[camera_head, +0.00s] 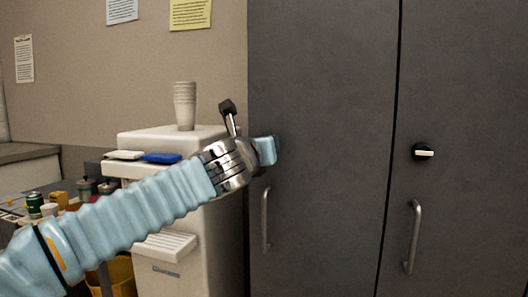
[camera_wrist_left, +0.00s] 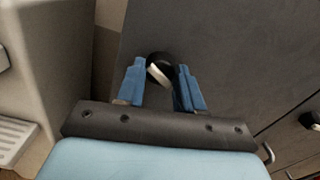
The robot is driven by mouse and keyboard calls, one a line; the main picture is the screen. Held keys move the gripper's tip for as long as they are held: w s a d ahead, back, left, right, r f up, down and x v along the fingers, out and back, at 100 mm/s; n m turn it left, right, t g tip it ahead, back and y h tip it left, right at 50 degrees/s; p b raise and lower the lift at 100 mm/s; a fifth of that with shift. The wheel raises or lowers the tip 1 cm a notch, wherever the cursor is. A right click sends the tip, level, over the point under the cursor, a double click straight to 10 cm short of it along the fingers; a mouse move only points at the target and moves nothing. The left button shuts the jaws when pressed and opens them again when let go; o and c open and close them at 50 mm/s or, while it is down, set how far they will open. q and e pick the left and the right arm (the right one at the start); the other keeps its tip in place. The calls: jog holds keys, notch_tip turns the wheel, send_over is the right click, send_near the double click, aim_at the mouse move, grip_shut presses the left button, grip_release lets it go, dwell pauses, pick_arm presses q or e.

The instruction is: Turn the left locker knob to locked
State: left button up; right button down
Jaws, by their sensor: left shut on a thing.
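The left locker knob (camera_wrist_left: 158,69), a round black base with a pale bar, is between the blue fingers of my left gripper (camera_wrist_left: 161,86) in the left wrist view. The bar looks slanted in that view. The gripper is shut on the knob. In the head view my left gripper (camera_head: 268,149) reaches the left locker door (camera_head: 320,110) near its left edge and hides the knob. My right gripper is not in view.
The right locker door (camera_head: 465,80) has a similar knob (camera_head: 423,152) with its pale bar level. Handles hang below on the left door (camera_head: 265,218) and right door (camera_head: 413,238). A white dispenser (camera_head: 190,255) with stacked cups (camera_head: 184,106) stands close left of the lockers.

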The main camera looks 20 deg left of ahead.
pick_arm(q)
jog(key=n+b, duration=0.2)
jog(key=n, duration=0.3)
jog(key=shift+f+n, duration=0.1)
jog(key=shift+n, duration=0.2)
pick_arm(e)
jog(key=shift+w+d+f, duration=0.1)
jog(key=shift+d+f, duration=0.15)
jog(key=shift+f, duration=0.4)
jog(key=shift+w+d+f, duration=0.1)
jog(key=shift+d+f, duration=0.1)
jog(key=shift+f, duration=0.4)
pick_arm(q)
jog(key=o, duration=1)
jog(key=shift+o, duration=0.2)
jog(key=s+b, duration=0.1)
jog(key=s, duration=1.2)
jog(key=shift+s+a+b, duration=0.25)
jog(key=shift+s+b, duration=0.15)
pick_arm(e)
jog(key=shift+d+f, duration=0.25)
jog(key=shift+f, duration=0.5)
